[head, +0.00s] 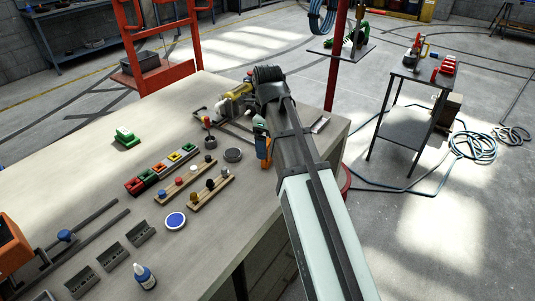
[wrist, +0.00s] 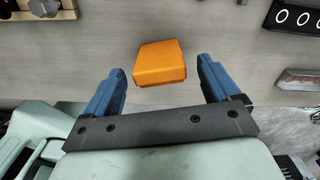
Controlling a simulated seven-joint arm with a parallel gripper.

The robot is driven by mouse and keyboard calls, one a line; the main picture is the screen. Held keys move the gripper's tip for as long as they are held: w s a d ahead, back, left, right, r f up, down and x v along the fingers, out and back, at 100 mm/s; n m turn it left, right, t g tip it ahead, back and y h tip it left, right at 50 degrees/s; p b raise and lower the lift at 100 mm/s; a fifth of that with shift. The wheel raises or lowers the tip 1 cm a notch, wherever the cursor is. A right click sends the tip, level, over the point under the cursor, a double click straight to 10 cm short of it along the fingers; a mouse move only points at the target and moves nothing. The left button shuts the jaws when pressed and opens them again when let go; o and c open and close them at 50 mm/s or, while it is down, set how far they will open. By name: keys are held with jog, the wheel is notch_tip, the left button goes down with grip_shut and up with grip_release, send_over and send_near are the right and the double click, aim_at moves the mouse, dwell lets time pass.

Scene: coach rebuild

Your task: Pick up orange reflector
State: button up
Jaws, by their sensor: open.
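The orange reflector (wrist: 160,60) is a small block with a flat face, lying on the grey table top in the wrist view. My gripper (wrist: 161,74) is open, with one blue finger on each side of the reflector's near part. I cannot tell how high the fingertips are above the table. In the head view an orange patch (head: 263,149) shows beside my arm, probably the reflector; my arm hides most of the gripper there.
A silver box (head: 320,125) lies near the right table edge. A small side table (head: 405,105) stands beyond.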

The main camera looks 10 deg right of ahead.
aim_at(268, 155)
jog(key=shift+f, duration=2.75)
jog(key=shift+c, duration=0.3)
jog(key=c, duration=1)
jog(key=shift+r, duration=0.1)
